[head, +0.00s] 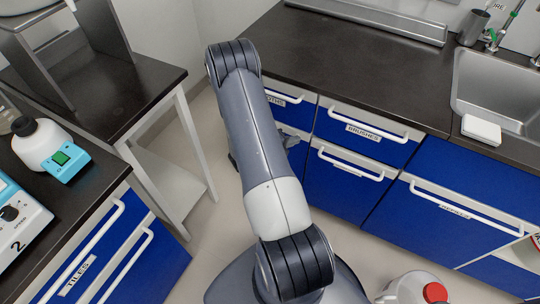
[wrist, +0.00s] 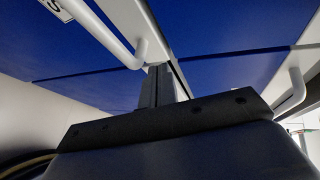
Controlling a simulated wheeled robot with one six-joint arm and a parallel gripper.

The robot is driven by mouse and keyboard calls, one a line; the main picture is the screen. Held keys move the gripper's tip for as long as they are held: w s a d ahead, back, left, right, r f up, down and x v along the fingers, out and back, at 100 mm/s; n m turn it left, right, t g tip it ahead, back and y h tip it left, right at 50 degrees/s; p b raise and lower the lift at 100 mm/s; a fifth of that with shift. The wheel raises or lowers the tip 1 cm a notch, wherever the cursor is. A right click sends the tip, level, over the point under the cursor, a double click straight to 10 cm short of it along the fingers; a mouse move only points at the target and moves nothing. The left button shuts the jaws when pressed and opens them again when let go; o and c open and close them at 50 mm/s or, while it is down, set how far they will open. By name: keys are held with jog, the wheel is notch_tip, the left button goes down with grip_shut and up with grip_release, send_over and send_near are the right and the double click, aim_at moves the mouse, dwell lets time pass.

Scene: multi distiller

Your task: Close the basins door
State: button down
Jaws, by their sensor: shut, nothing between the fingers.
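Blue cabinet fronts with white bar handles stand below the dark counter in the head view. A wide front (head: 430,235) under the sink carries a label too blurred to read surely, so I cannot tell which front is the basins door. My gripper (wrist: 160,85) is shut and empty in the wrist view, its fingers close to blue panels and a pale edge between them; contact is unclear. A white handle (wrist: 108,30) with a label ending in "S" is at upper left there. In the head view my arm mostly hides the gripper, which is near the left lower fronts.
The sink (head: 495,85) is set into the right counter. A side table (head: 110,100) stands at left, with a bottle (head: 42,145) on the near-left counter. A red-capped white container (head: 415,290) is at the bottom. Pale floor is open between the cabinets.

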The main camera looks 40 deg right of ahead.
jog(key=s+a+r, duration=0.1)
jog(key=s+a, duration=0.1)
jog(key=a, duration=0.4)
jog(key=s+a+r, duration=0.2)
jog(key=s+a, duration=0.1)
jog(key=a, duration=0.3)
jog(key=shift+a+p, duration=0.25)
jog(key=shift+p, duration=0.1)
jog(key=w+d+f, duration=0.3)
jog(key=w+d, duration=0.2)
jog(key=d, duration=0.6)
jog(key=shift+d+b, duration=0.3)
jog(key=shift+d, duration=0.15)
